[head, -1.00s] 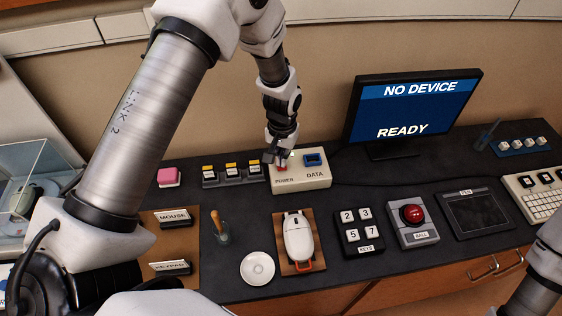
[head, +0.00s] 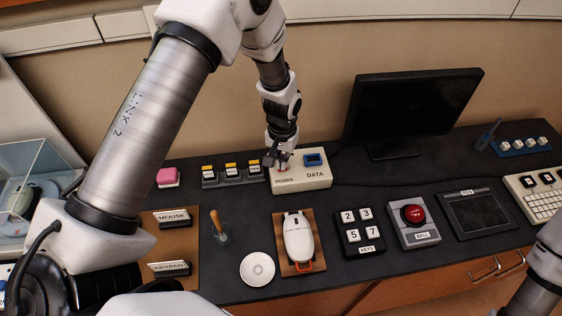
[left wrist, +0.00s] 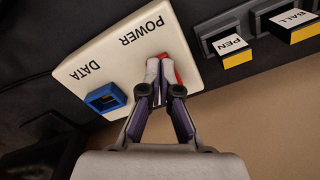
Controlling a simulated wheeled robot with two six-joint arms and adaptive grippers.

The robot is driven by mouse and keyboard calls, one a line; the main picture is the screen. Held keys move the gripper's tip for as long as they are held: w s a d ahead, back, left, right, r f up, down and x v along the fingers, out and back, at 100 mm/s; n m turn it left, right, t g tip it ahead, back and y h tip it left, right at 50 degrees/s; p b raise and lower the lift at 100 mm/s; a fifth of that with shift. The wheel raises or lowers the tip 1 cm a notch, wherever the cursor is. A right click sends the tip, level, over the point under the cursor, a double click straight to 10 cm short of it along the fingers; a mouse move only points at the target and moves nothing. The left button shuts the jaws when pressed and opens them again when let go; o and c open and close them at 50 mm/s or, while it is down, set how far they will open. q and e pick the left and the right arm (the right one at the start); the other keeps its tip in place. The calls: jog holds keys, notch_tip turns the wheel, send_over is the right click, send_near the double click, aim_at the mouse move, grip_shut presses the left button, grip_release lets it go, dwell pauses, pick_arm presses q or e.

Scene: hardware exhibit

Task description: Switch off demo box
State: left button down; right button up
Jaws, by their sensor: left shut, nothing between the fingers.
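The demo box (head: 316,183) is a cream box marked POWER and DATA at the back middle of the counter. It also shows in the left wrist view (left wrist: 114,62). Its red power switch (left wrist: 168,70) is partly hidden behind my left fingers. A blue data port (head: 313,160) sits on the right of its top. My left gripper (head: 282,167) is shut and empty, with its tips at the red switch; in the left wrist view the tips (left wrist: 158,64) look to be against it. The monitor (head: 410,108) behind is dark. My right gripper is out of view.
Labelled plugs on a grey holder (head: 230,181) stand left of the box, with a pink block (head: 168,177) beyond. A mouse on a brown board (head: 298,238), a keypad (head: 359,234), a red trackball (head: 413,214) and a pen tablet (head: 478,212) fill the front.

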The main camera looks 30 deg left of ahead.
pick_arm(q)
notch_tip(320, 180, up, 7)
jog(key=p, duration=0.6)
dwell(0.5)
